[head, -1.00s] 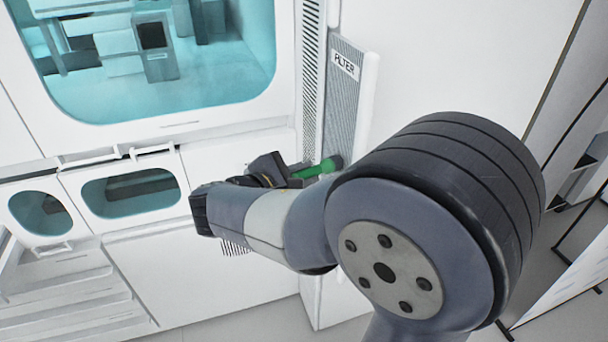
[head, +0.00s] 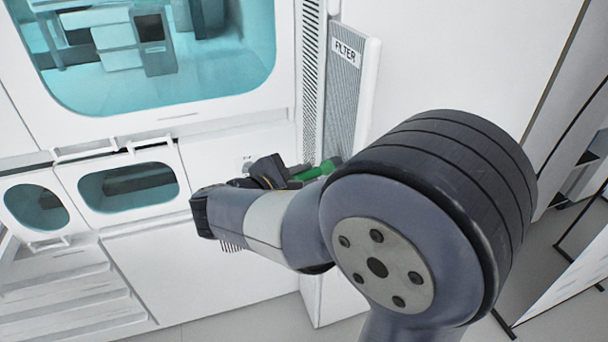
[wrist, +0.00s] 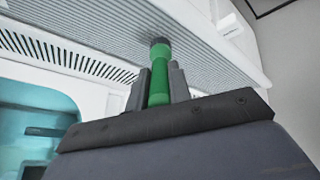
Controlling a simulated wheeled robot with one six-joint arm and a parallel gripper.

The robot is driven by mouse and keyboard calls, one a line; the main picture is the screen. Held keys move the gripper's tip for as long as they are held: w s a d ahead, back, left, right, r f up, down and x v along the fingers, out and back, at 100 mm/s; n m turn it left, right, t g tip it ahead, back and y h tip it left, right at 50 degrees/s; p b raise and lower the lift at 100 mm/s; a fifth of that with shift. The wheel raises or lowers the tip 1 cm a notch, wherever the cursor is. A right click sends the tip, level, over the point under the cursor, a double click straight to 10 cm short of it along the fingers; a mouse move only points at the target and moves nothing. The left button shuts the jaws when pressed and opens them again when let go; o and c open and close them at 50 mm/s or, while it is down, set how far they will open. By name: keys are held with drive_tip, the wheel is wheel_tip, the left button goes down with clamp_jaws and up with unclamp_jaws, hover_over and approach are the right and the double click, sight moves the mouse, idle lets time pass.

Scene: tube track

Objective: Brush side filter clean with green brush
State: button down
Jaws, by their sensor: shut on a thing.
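The side filter (head: 343,95) is a grey ribbed panel in a white frame, with a "FILTER" label near its top, on the side of the white machine. My gripper (head: 292,174) is shut on the green brush (head: 318,169). In the wrist view the brush (wrist: 160,75) stands between the two grey fingers of my gripper (wrist: 158,88). Its dark tip reaches the ribbed filter face (wrist: 110,35) and appears to touch it. My arm hides the lower part of the filter in the head view.
The white machine has a large teal window (head: 150,60) and smaller hatches with windows (head: 128,187) at lower left. A slotted vent strip (head: 309,75) runs left of the filter. Shelving (head: 575,150) stands at right. Some floor shows at the bottom.

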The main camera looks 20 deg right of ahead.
drive_tip(key=shift+f, duration=0.4)
drive_tip(key=shift+r, duration=0.15)
drive_tip(key=shift+r+p, duration=1.5)
drive_tip(key=shift+r, duration=0.3)
drive_tip(key=a+p, duration=0.1)
drive_tip(key=a, duration=0.8)
idle(0.3)
